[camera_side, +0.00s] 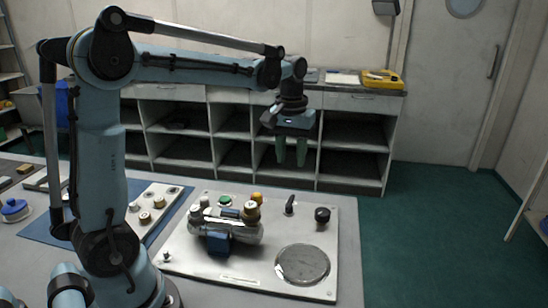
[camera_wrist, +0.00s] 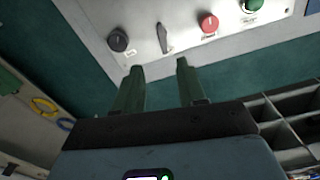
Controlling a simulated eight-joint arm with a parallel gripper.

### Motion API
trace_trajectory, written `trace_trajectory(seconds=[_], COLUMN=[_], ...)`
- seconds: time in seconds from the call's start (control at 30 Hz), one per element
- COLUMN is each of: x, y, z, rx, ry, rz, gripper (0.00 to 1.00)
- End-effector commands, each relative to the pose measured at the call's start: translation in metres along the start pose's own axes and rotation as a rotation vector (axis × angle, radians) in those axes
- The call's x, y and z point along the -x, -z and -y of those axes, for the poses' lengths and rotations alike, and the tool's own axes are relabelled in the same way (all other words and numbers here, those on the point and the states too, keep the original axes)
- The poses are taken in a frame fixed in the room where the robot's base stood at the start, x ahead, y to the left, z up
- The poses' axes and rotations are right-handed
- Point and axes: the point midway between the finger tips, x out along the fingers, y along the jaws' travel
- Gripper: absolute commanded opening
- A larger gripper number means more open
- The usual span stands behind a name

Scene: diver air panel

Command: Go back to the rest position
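My gripper (camera_side: 291,151) hangs in the air above and behind the white air panel (camera_side: 187,250), pointing down. Its two green fingers are apart with nothing between them. In the wrist view my gripper (camera_wrist: 158,72) also shows open and empty. The panel lies on the grey table and carries a metal valve body (camera_side: 232,229) with tan caps, a round metal disc (camera_side: 302,264), a black knob (camera_side: 322,215) and a black lever (camera_side: 290,204). The wrist view shows the black knob (camera_wrist: 118,40), the lever (camera_wrist: 162,38), a red knob (camera_wrist: 208,23) and a green knob (camera_wrist: 251,5).
A blue mat (camera_side: 60,228) with a white strip of tan knobs (camera_side: 145,217) lies left of the panel. A blue-lidded dish (camera_side: 15,209) is at the far left. A shelf unit (camera_side: 352,168) with a yellow case (camera_side: 382,79) on top stands behind. Green floor (camera_side: 440,240) is clear at right.

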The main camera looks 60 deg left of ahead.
Motion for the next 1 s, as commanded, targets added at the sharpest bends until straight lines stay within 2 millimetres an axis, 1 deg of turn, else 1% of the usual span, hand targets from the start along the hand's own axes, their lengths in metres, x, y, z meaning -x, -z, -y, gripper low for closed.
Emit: trace_trajectory(seconds=[0.13,0.3,0.47,0.6,0.7,0.8,1.0], x=[0.007,0.011,0.007,-0.002,-0.009,-0.015,-0.021], y=[-0.025,-0.059,-0.089,-0.114,-0.128,-0.137,-0.145], z=[-0.006,-0.011,-0.014,-0.015,-0.015,-0.015,-0.016], rx=[-0.089,-0.219,-0.336,-0.436,-0.496,-0.541,-0.580], ry=[-0.032,-0.075,-0.113,-0.143,-0.160,-0.173,-0.184], rz=[-0.081,-0.202,-0.317,-0.418,-0.480,-0.529,-0.572], gripper=[0.40,0.40,0.40,0.40,0.40,0.40,0.40])
